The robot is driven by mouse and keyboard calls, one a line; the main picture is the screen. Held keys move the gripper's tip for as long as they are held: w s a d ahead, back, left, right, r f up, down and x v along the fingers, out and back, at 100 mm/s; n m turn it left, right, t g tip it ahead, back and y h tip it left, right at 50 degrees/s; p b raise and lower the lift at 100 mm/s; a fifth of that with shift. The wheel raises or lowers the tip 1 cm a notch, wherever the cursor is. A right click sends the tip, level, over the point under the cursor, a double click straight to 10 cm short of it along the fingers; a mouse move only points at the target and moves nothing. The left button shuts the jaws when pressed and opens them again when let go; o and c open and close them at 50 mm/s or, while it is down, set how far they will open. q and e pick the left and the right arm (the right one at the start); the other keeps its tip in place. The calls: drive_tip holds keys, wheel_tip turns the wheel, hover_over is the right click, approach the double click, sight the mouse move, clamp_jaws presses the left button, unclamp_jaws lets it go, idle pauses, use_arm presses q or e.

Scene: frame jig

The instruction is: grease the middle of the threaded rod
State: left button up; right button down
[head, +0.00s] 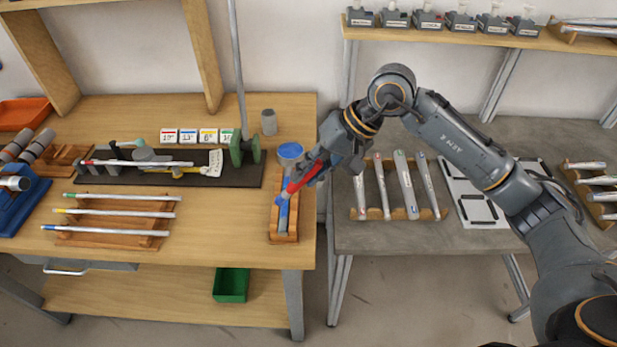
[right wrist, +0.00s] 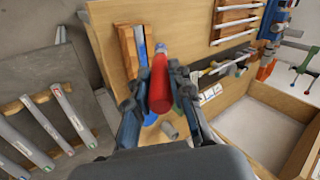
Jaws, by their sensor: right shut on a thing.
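My right gripper (head: 318,165) is shut on a red-handled tool (head: 303,178) with a blue end, which slants down left over a wooden holder (head: 285,237) at the bench's right edge. In the right wrist view the red handle (right wrist: 160,85) sits between the fingers of my right gripper (right wrist: 160,90). A blue-topped pot (head: 290,151) stands just behind the tool. A thin rod with a red mark (head: 140,163) lies along a dark board (head: 225,182); I cannot tell whether it is threaded. My left gripper is not in view.
Several colour-tipped rods lie on a wooden rack (head: 85,240) at the front left. A green clamp-like block (head: 240,150) and a grey cup (head: 269,122) stand behind. Several grey bars lie on the right table (head: 390,238). A green bin (head: 231,285) is on the lower shelf.

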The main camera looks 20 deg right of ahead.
drive_tip(key=shift+r, duration=1.3)
